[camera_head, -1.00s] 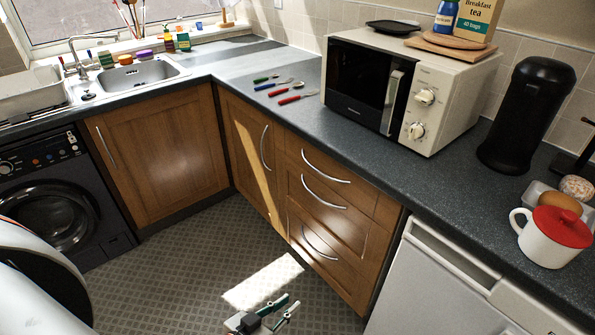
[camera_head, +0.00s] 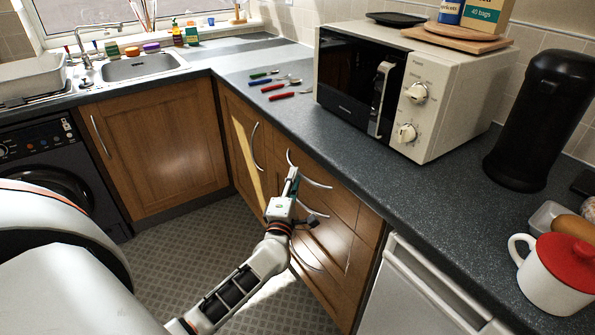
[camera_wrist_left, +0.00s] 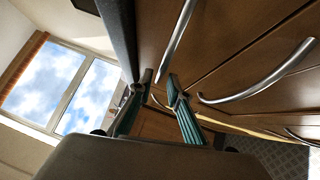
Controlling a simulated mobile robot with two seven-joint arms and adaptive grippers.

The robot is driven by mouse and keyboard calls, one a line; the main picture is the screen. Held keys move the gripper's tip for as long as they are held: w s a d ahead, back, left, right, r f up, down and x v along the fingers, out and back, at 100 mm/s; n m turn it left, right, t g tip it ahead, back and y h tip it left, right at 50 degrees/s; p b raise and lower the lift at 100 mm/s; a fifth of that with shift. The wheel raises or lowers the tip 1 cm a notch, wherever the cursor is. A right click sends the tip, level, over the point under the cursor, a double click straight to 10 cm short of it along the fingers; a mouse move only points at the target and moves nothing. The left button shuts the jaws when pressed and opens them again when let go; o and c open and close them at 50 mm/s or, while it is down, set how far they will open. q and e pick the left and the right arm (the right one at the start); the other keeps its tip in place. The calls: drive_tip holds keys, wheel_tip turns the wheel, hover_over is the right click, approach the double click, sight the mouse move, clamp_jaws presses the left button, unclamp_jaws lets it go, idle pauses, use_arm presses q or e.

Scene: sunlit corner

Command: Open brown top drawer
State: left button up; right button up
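The brown top drawer (camera_head: 340,198) sits just under the worktop and looks shut flush with its cabinet. Its curved silver handle (camera_head: 318,185) also shows in the left wrist view (camera_wrist_left: 181,36). My left gripper (camera_head: 292,172) is at the left part of this handle, covering some of it. In the left wrist view the two green-sided fingers (camera_wrist_left: 160,80) are apart, with the handle's near end by the gap between their tips. I cannot tell whether they touch it. My right gripper is not in view.
A second drawer handle (camera_wrist_left: 265,80) lies just below the top one. A cupboard door (camera_head: 240,135) is to the left. The worktop (camera_head: 400,190) overhangs the drawers, with a microwave (camera_head: 400,85) and a red-lidded mug (camera_head: 553,272) on it. Patterned floor (camera_head: 185,245) is free.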

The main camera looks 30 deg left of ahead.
use_arm(q)
drive_tip(key=x, duration=0.3)
drive_tip(key=shift+w+a, duration=0.15)
drive_tip(key=shift+w, duration=0.35)
clamp_jaws()
